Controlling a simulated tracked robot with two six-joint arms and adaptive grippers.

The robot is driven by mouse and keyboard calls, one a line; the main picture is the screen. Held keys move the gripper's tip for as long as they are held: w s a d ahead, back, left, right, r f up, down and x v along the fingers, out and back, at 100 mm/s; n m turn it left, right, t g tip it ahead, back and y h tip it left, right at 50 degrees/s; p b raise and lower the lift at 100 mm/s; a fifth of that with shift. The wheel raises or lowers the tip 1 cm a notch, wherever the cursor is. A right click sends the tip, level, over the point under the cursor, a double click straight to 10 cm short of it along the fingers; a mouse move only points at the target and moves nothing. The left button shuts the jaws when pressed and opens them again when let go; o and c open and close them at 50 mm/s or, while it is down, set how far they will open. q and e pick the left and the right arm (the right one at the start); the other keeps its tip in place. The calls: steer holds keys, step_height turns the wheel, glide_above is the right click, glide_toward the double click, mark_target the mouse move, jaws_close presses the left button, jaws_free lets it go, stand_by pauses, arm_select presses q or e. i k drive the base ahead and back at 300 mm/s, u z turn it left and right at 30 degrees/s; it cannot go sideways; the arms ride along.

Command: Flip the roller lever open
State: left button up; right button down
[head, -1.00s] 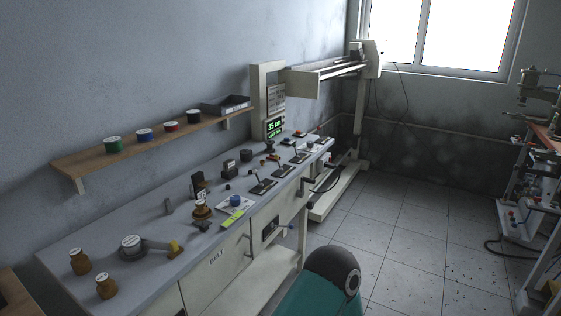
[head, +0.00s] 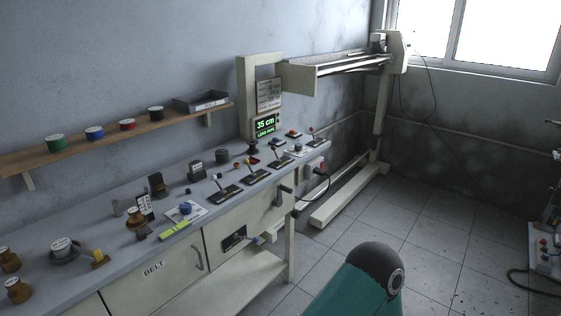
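Several small levers stand on dark base plates on the bench: one near the middle (head: 224,190), one behind it (head: 250,174), one farther back (head: 274,157). I cannot read which one is the roller lever, nor tell whether any is open. Neither gripper is in view; a teal and black part at the bottom seems to be mine.
The grey bench (head: 90,252) has a front door marked BELT (head: 155,275), brown knobs (head: 18,290) and a yellow-green block (head: 175,231). A wooden shelf (head: 70,145) holds spools and a tray.

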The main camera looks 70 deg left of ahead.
mark_target(247, 160)
steer(key=z, duration=0.05)
steer(key=i, duration=1.3)
steer(key=u, duration=4.1)
steer(key=i, duration=1.05)
steer(key=u, duration=0.15)
